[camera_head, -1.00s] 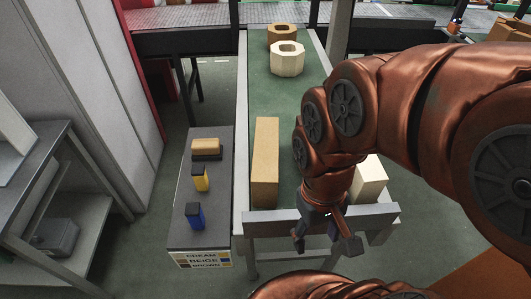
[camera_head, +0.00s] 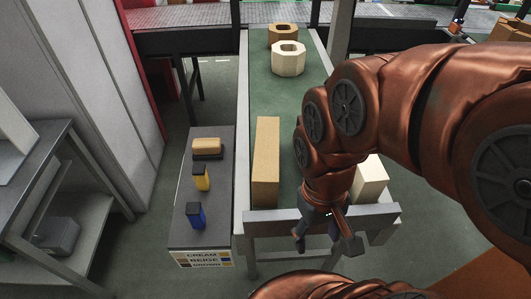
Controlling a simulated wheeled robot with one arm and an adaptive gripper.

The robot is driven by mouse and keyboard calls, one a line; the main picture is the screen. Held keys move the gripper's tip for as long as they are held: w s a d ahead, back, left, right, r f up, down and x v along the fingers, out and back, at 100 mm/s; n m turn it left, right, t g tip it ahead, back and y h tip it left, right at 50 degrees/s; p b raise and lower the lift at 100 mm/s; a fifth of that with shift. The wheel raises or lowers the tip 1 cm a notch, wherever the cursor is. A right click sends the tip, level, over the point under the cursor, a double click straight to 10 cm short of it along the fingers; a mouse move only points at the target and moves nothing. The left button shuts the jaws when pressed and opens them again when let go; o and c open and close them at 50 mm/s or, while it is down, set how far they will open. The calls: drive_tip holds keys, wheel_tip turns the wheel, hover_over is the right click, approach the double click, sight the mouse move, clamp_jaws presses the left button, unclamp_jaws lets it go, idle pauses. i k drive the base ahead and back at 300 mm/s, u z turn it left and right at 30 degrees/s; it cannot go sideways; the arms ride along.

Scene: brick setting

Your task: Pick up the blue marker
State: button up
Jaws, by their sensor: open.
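The blue marker (camera_head: 195,216) is a short blue block with a dark top. It stands upright near the front end of a narrow grey stand (camera_head: 182,232) left of the conveyor. My gripper (camera_head: 325,245) hangs at the conveyor's front end, to the right of the blue marker and well apart from it. Its fingers are spread and nothing shows between them. The arm hides part of the conveyor's right side.
A yellow marker (camera_head: 201,179) and a tan-topped block (camera_head: 207,147) stand behind the blue one. The green conveyor (camera_head: 285,100) carries a tan brick (camera_head: 266,160), a cream brick (camera_head: 370,178) and two octagonal pieces at the back. A grey shelf (camera_head: 85,190) stands at left.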

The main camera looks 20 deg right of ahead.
sight(194, 211)
drive_tip(key=z, duration=1.8)
drive_tip(key=k, duration=2.05)
drive_tip(key=u, duration=1.9)
drive_tip(key=i, duration=1)
drive_tip(key=u, duration=0.05)
